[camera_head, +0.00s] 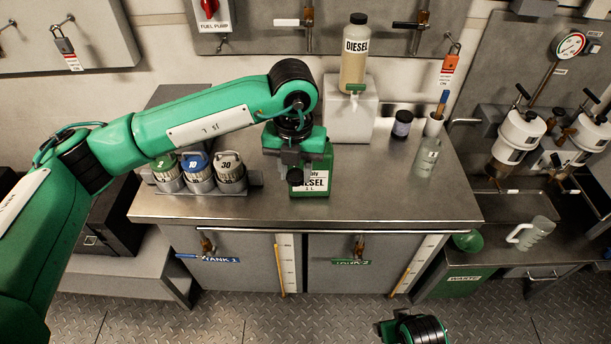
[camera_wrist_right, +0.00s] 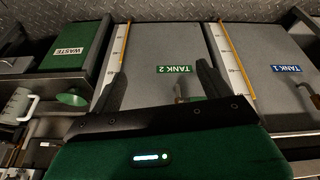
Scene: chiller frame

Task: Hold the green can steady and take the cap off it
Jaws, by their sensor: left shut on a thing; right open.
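The green can (camera_head: 322,177), with a white diesel label, stands upright on the metal workbench. My left gripper (camera_head: 294,166) comes down over it from above and is shut on it. The gripper and wrist cover the can's top left part, so I cannot make out the cap clearly. My right gripper (camera_wrist_right: 161,82) is open and empty in the right wrist view, its two dark fingers apart in front of the tank fronts. In the head view only part of my right arm shows at the bottom edge, away from the can.
A rack of three numbered canisters (camera_head: 198,176) stands left of the can. A diesel bottle (camera_head: 353,62) sits on a white block (camera_head: 350,118) behind it. A dark jar (camera_head: 402,125) and a clear bottle (camera_head: 427,157) stand to the right. The bench front (camera_head: 375,207) is clear.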

